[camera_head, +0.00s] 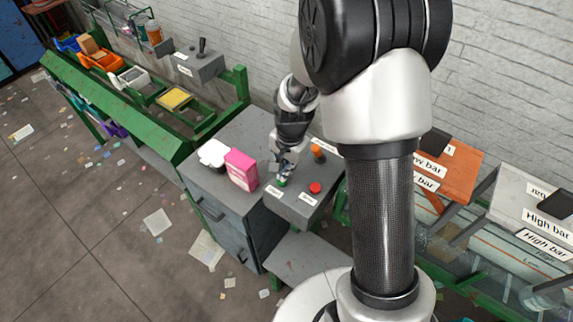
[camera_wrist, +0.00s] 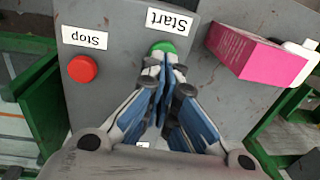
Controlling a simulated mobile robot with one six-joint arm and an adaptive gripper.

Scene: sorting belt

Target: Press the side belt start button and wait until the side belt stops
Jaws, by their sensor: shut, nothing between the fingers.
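The green start button (camera_wrist: 163,47) sits on a grey control box (camera_wrist: 125,40) beside a label reading "Start". In the wrist view my gripper (camera_wrist: 160,62) is shut, with its fingertips at the near edge of the green button and partly covering it. I cannot tell whether the tips touch or press it. A red stop button (camera_wrist: 82,69) with a "Stop" label is to the left. In the head view my gripper (camera_head: 283,178) points down at the green button (camera_head: 281,183), and the red button (camera_head: 315,187) is to its right. The side belt (camera_head: 150,85) has a green frame and carries several bins.
A pink box (camera_head: 241,169) and a white object (camera_head: 213,153) stand on the grey cabinet left of the control box. An orange knob (camera_head: 318,150) is behind the red button. A grey joystick box (camera_head: 197,66) stands behind the belt. Bar stands are at right.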

